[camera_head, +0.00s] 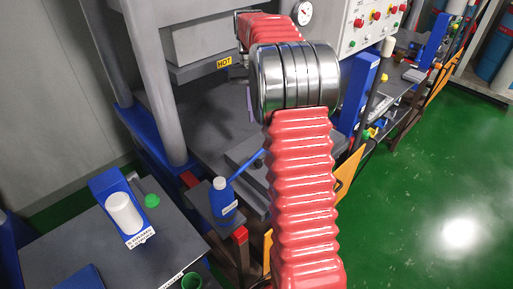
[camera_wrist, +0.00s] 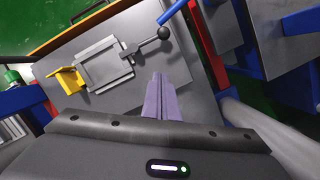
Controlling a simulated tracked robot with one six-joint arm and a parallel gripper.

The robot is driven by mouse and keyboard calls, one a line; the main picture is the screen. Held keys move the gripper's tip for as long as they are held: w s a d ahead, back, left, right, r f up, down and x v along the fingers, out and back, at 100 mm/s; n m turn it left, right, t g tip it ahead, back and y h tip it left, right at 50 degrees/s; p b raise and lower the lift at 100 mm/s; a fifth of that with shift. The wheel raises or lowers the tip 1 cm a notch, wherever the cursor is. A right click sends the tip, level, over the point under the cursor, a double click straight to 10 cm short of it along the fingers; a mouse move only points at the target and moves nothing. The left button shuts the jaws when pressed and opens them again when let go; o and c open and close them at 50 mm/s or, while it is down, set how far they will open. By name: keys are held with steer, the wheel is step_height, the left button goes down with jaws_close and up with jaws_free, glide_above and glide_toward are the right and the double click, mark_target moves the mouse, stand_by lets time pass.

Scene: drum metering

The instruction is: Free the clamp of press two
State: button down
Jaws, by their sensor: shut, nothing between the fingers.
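The press (camera_head: 205,45) with a "HOT" label stands ahead of me; no number is readable on it. In the wrist view, a grey plate (camera_wrist: 107,68) lies on the press table, with a clamp lever (camera_wrist: 148,43) ending in a black ball knob (camera_wrist: 164,33) at its upper right. A yellow bracket (camera_wrist: 66,80) is at the plate's left. My gripper (camera_wrist: 158,77) is shut and empty, its pale purple fingers pointing towards the plate, apart from the knob. In the head view, my red arm hides most of the gripper and clamp.
A blue bar (camera_wrist: 172,11) runs close to the knob. A blue bottle (camera_head: 222,200) stands at the table's near side. A control panel (camera_head: 365,22) is at the back right. Green floor lies open at right.

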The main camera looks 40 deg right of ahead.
steer(key=x, duration=0.8)
steer(key=shift+s+f, duration=0.1)
steer(key=shift+f, duration=0.25)
steer(key=shift+s+a+f, duration=0.15)
steer(key=shift+s+f, duration=0.05)
steer(key=shift+f, duration=0.05)
steer(key=shift+s+a+f, duration=0.15)
steer(key=shift+s+a, duration=0.2)
steer(key=shift+s, duration=0.45)
steer(key=shift+s+a+f, duration=0.15)
steer(key=shift+s+a, duration=0.25)
steer(key=shift+s, duration=0.4)
steer(key=shift+a, duration=0.15)
